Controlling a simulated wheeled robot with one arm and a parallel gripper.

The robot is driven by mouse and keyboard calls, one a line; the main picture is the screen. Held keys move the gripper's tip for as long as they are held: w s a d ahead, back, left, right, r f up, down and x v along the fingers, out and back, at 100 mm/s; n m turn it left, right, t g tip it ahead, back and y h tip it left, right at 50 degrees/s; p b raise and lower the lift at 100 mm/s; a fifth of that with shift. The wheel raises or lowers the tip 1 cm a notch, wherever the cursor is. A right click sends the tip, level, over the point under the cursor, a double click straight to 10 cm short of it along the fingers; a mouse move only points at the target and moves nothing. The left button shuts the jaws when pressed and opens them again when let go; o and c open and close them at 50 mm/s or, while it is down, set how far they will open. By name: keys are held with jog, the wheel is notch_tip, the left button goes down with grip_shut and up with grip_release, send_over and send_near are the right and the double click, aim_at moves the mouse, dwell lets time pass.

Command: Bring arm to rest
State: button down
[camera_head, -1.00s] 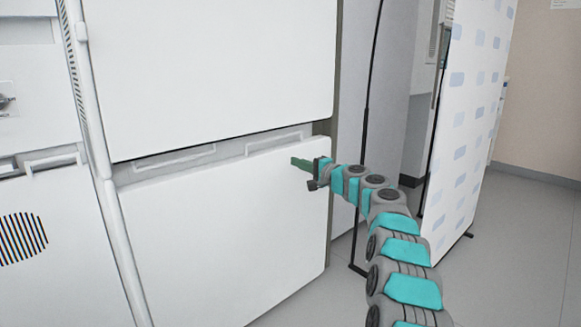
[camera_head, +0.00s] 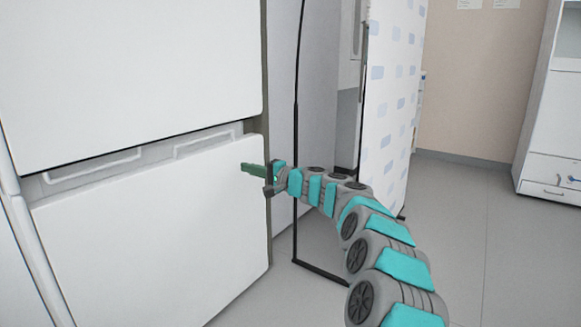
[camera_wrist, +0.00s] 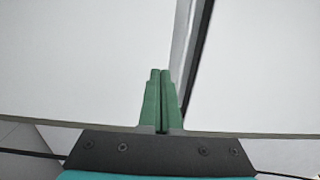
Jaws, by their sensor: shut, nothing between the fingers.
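My gripper (camera_head: 252,169) has green fingers and is at the end of my grey and teal arm, which reaches forward from the lower right in the head view. The fingers are shut and empty. They appear in front of the lower door of the white cabinet (camera_head: 150,235), near its upper right corner; whether they touch it I cannot tell. In the wrist view the green fingers (camera_wrist: 161,100) lie together, with white panels and a dark gap behind them.
The upper white door (camera_head: 130,70) is above the lower one, with recessed handles between. A patterned screen (camera_head: 390,100) on a black frame (camera_head: 297,150) stands right of the cabinet. A white cupboard (camera_head: 555,110) is at the far right. Grey floor (camera_head: 470,240) between is clear.

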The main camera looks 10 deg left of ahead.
jog(key=s+d+r+n+g+h+p, duration=0.1)
jog(key=s+d+n+g+p, duration=0.15)
jog(key=s, duration=0.55)
jog(key=s+d+r+n+g+h+p, duration=0.1)
jog(key=s+d+g+h, duration=0.15)
jog(key=s, duration=0.55)
jog(key=s+d+r+n+g+h+p, duration=0.1)
jog(key=s+d+r+n+p, duration=0.15)
jog(key=s, duration=0.55)
jog(key=s+d+f+g+h+p, duration=0.1)
jog(key=s+d+f+h, duration=0.3)
jog(key=s+d, duration=0.7)
jog(key=s+d+f+m+h+p, duration=0.1)
jog(key=s+d+f+h, duration=0.3)
jog(key=s+d, duration=0.7)
jog(key=s+d+f+g+h+p, duration=0.1)
jog(key=s+d+f+h+p, duration=0.2)
jog(key=s+d, duration=0.8)
jog(key=d+f+h, duration=0.1)
jog(key=d+f, duration=0.1)
jog(key=d, duration=0.2)
jog(key=shift+s+f+m+g, duration=0.15)
jog(key=shift+s+m+g, duration=0.15)
